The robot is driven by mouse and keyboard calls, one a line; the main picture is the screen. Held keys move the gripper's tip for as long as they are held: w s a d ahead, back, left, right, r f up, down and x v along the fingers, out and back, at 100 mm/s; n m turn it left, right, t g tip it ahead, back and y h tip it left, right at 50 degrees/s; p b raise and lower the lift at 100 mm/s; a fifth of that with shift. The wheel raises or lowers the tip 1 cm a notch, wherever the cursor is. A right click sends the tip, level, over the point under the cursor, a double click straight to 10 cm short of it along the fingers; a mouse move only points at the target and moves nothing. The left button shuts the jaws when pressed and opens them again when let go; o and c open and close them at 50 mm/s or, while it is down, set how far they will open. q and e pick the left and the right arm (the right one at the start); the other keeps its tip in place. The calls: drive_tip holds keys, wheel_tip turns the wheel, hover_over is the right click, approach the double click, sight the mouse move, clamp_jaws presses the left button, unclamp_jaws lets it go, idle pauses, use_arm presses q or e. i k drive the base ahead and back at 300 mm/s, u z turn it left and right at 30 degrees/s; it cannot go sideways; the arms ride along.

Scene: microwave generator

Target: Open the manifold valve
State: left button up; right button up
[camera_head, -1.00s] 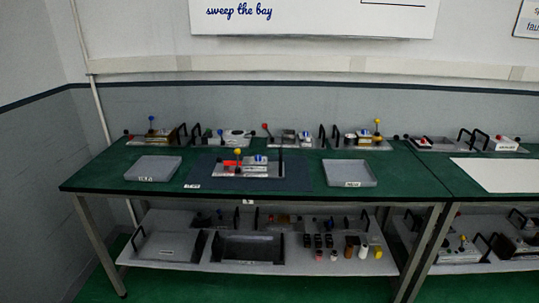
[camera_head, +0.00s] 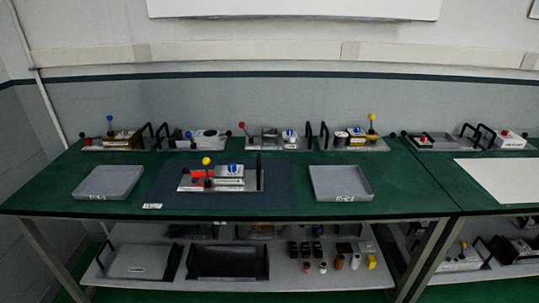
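A device on a metal base plate (camera_head: 221,187) stands on the dark mat (camera_head: 282,191) at the middle of the green table. It has an upright lever with a yellow ball (camera_head: 206,161), a red part (camera_head: 202,174), a blue-topped knob (camera_head: 233,169) and a black upright handle (camera_head: 259,172) at its right. Similar devices stand in a row at the back. I cannot read which one is labelled as the manifold valve, or tell whether a valve is open. Neither of my grippers is in view.
Grey trays stand left (camera_head: 108,182) and right (camera_head: 341,183) of the mat on the green table (camera_head: 409,195). The lower shelf (camera_head: 300,277) holds trays, bottles and small blocks. A second table with a white sheet (camera_head: 502,179) adjoins at right.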

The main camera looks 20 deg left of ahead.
sight(231, 167)
drive_tip(key=u, duration=0.25)
drive_tip(key=i, duration=0.8)
drive_tip(key=u, duration=0.55)
